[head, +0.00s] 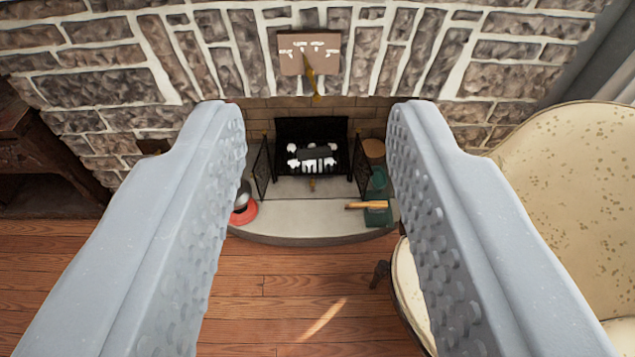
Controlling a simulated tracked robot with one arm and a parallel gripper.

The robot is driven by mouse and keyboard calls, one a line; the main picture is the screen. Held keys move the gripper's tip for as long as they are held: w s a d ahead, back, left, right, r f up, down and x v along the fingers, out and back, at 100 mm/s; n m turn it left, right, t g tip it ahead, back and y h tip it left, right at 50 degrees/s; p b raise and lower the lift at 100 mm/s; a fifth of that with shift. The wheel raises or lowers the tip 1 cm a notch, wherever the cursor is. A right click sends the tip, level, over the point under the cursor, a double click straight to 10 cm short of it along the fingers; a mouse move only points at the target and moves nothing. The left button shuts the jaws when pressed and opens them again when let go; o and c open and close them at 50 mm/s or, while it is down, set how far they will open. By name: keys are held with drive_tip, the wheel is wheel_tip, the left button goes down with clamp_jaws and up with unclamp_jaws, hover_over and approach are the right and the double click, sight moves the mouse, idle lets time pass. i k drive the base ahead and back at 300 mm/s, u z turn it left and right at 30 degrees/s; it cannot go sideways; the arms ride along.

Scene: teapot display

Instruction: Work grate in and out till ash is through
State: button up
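A black fireplace grate (334,134) sits in the firebox of a stone fireplace in the head view. White and dark pieces (312,158) lie in it; I cannot tell whether they are ash or burnt logs. A small brass-coloured knob (312,185) shows low at its front. My gripper (317,108) is open and empty. Its two grey studded fingers reach in from the lower left and lower right, wide apart. In the picture the grate lies between them, farther off, with no contact visible. The fingers hide parts of the hearth's sides.
Black mesh screens (262,166) flank the grate. The curved hearth (300,215) holds a red-and-grey item (243,205) at left and green items (377,215) with a wooden stick at right. A brown plaque (308,50) is above. A cream armchair (565,180) stands right. Wooden floor (270,290) before the hearth is clear.

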sight(292, 148)
drive_tip(key=i, duration=0.95)
drive_tip(key=u, duration=0.05)
